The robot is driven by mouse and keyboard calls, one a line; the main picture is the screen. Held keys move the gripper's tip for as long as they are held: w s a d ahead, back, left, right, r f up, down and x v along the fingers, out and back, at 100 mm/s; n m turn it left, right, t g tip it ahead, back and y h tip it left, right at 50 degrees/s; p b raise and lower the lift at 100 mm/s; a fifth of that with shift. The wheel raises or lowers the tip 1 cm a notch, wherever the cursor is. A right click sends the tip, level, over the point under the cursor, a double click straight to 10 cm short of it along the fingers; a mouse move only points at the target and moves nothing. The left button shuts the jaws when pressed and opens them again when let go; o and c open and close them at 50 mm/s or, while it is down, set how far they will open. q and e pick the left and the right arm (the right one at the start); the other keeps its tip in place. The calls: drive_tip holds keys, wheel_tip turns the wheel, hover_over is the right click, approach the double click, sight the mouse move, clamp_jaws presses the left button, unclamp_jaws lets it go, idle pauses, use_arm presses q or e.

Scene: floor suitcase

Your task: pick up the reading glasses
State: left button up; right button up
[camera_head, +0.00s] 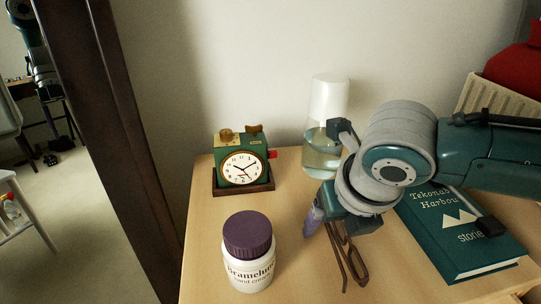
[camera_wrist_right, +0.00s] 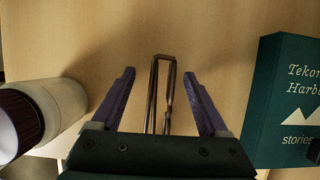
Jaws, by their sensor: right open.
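The reading glasses (camera_head: 361,270) are brown and thin-framed, and lie on the wooden tabletop just beyond and below my right gripper (camera_head: 328,228) in the head view. The right wrist view shows the glasses (camera_wrist_right: 153,92) between the two purple fingers of my right gripper (camera_wrist_right: 160,76), with clear gaps on both sides. The gripper is open and holds nothing. Its body hides the near part of the glasses in the wrist view and part of them in the head view. My left gripper does not show clearly in either view.
A hand cream jar (camera_head: 249,262) with a purple lid stands left of the glasses. A green book (camera_head: 462,240) lies to their right. A green clock (camera_head: 242,165) and a clear-and-white bottle (camera_head: 322,150) stand at the back. A light basket (camera_head: 492,98) is at upper right.

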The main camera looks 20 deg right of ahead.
clamp_jaws()
idle(0.6)
